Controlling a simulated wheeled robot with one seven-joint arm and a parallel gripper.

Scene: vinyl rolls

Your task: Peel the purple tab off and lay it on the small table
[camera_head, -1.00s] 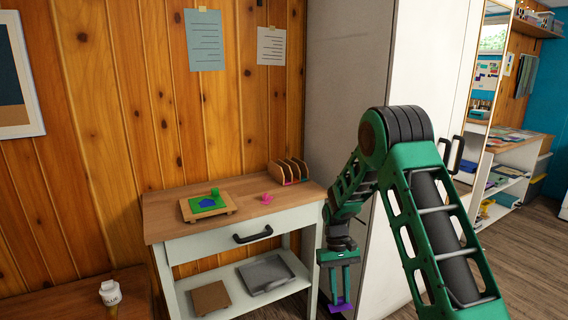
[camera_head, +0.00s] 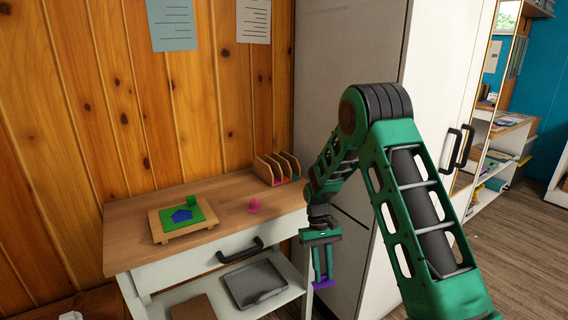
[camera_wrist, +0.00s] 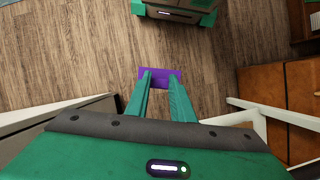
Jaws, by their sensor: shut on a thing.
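My gripper (camera_head: 322,280) hangs to the right of the small table (camera_head: 120,232), beside its right edge and lower than its top. It is shut on the purple tab (camera_head: 324,284), a flat piece that sticks out past the fingertips. In the wrist view the tab (camera_wrist: 160,76) lies across the ends of the two green fingers, above the wooden floor. The small table has a wooden top, a white drawer and a lower shelf.
On the tabletop are a wooden board with a green and blue piece (camera_head: 183,216), a pink piece (camera_head: 255,205) and a wooden rack (camera_head: 277,168). A grey tray (camera_head: 254,283) lies on the lower shelf. A tall white cabinet (camera_head: 340,65) stands behind my arm. The tabletop's front right is bare.

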